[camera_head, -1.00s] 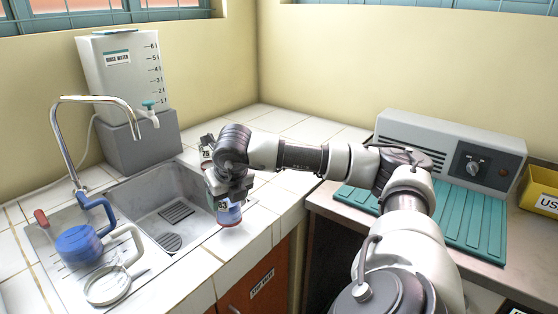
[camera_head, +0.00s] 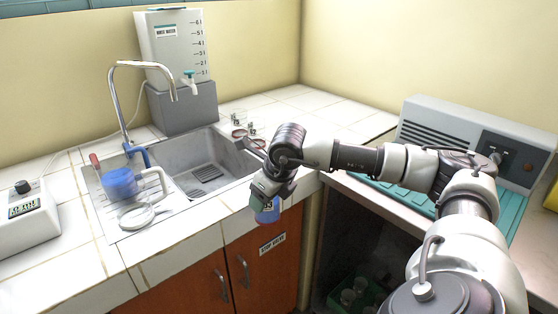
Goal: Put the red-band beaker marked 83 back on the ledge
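My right gripper (camera_head: 268,195) reaches in from the right and is shut on a small beaker (camera_head: 268,213) with blue in it. The beaker hangs in front of the counter's front edge, above the cabinet doors. Part of a dark number shows on it, ending in 3; the first digit is unclear and the gripper hides its upper part. I cannot make out its band colour now. Small clear beakers stand on the tiled ledge (camera_head: 285,108) behind the sink, one numbered beaker (camera_head: 252,130) among them; a reddish ring shows beside it. My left gripper is not in view.
The sink (camera_head: 206,172) has a tall faucet (camera_head: 115,95) and a drainboard with a blue jug (camera_head: 120,183). A water tank (camera_head: 174,47) stands behind it. A digital device (camera_head: 25,220) sits at left. A grey machine (camera_head: 475,140) and green mat (camera_head: 405,196) are at right.

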